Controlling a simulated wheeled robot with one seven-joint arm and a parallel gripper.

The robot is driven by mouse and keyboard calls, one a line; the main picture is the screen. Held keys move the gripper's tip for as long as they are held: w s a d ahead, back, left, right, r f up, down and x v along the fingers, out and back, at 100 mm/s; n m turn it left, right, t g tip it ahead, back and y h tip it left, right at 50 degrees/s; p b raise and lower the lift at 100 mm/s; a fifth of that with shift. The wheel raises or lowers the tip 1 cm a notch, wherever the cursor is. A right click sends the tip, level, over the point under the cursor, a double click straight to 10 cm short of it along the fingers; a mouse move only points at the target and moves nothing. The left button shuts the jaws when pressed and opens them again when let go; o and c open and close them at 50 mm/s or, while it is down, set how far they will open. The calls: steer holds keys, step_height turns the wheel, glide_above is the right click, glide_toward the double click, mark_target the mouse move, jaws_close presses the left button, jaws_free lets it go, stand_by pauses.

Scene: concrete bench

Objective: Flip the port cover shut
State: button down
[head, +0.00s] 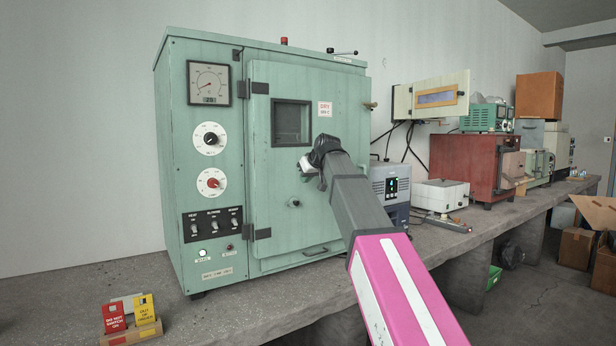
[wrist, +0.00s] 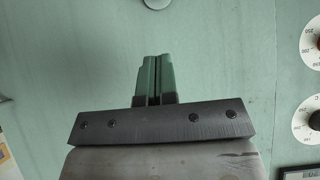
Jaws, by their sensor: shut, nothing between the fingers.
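The green oven (head: 265,70) stands on the bench with its door (head: 290,225) shut. A round grey piece, likely the same fitting, is cut off at the top edge of the wrist view (wrist: 158,3). My gripper (head: 304,165) is in front of the door, just above that fitting. In the wrist view its fingers (wrist: 152,62) are together and empty, with green panel behind them.
Dials (head: 210,138), a gauge (head: 209,83) and switches (head: 212,222) are left of the door. A door handle (head: 316,251) is low on it. A sign holder (head: 132,325) stands front left. Other equipment, including a red oven (head: 465,165), lines the bench at right.

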mark_target(295, 201)
steer(key=w+f, duration=0.1)
steer(key=f, duration=0.1)
steer(key=w+a+f, duration=0.1)
steer(key=f, duration=0.1)
steer(key=w+a+f, duration=0.1)
steer(key=f, duration=0.1)
steer(key=shift+w+a+f, duration=0.2)
steer(key=shift+f, duration=0.65)
